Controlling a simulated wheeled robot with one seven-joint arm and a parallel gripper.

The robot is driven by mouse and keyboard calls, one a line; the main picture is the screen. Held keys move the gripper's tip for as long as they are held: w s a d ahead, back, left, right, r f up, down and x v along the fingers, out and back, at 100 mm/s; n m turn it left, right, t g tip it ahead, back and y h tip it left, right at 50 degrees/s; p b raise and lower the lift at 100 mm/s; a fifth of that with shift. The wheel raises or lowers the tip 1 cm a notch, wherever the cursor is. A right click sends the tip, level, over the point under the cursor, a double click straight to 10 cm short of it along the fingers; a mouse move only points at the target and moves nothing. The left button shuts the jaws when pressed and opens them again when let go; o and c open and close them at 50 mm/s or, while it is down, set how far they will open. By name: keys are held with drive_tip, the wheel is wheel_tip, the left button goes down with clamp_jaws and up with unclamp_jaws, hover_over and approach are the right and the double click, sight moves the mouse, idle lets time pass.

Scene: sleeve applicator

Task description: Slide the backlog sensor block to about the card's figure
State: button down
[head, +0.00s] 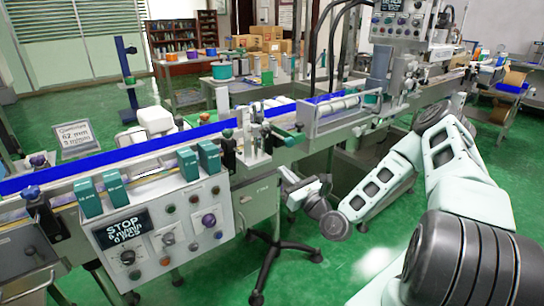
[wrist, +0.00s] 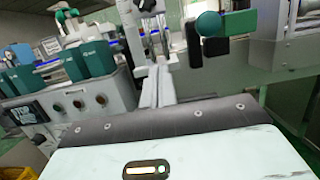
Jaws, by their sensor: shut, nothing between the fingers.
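The card (head: 73,135) stands behind the conveyor at the left and reads about 62 mm, with a smaller line below. Several green blocks sit along the conveyor's front rail, a left pair (head: 115,192) and a right pair (head: 209,158). Green blocks also show at left in the wrist view (wrist: 97,58). I cannot tell which part is the backlog sensor block. My gripper (head: 284,172) is low in front of the conveyor frame, right of the control panel and apart from the blocks. In the wrist view its fingers (wrist: 157,70) are together and empty.
The control panel (head: 160,235) with a STOP display juts out at front left. A green knob (wrist: 208,24) and dark plates are near, right of my fingers. A black-footed stand (head: 275,262) is below my gripper. Green floor is open at front centre.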

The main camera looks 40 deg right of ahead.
drive_tip(key=w+r+p, duration=0.3)
drive_tip(key=w+r, duration=0.3)
drive_tip(key=w, duration=0.3)
drive_tip(key=shift+w+a+r, duration=0.15)
drive_tip(key=shift+w+r, duration=0.05)
